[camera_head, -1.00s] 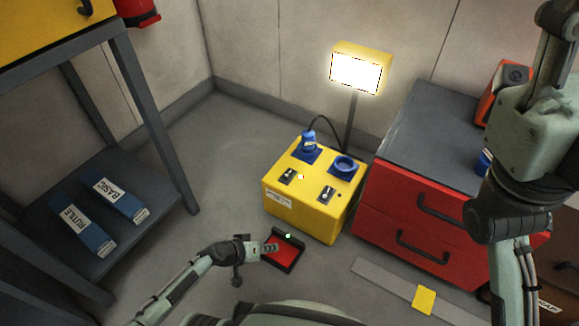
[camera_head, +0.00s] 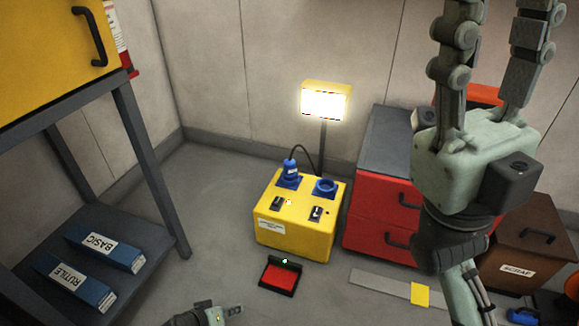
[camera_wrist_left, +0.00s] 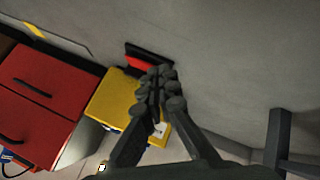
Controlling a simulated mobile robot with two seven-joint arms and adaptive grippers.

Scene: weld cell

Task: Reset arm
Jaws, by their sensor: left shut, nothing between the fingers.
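My left gripper (camera_head: 234,311) shows only in part at the bottom edge of the head view, left of the red pedal. In the left wrist view its dark fingers (camera_wrist_left: 158,90) are shut together, with nothing between them. Beyond them lie the red pedal and the yellow power box. My right gripper stands raised and large at the right of the head view, fingers pointing up. Its fingertips are cut off by the top edge.
The red pedal (camera_head: 280,276) lies on the floor before the yellow power box (camera_head: 292,238). A red drawer cabinet (camera_head: 372,237) and a brown scrap box (camera_head: 516,245) stand right. A dark shelf (camera_head: 100,239) holding blue packs stands left. Floor between shelf and box is clear.

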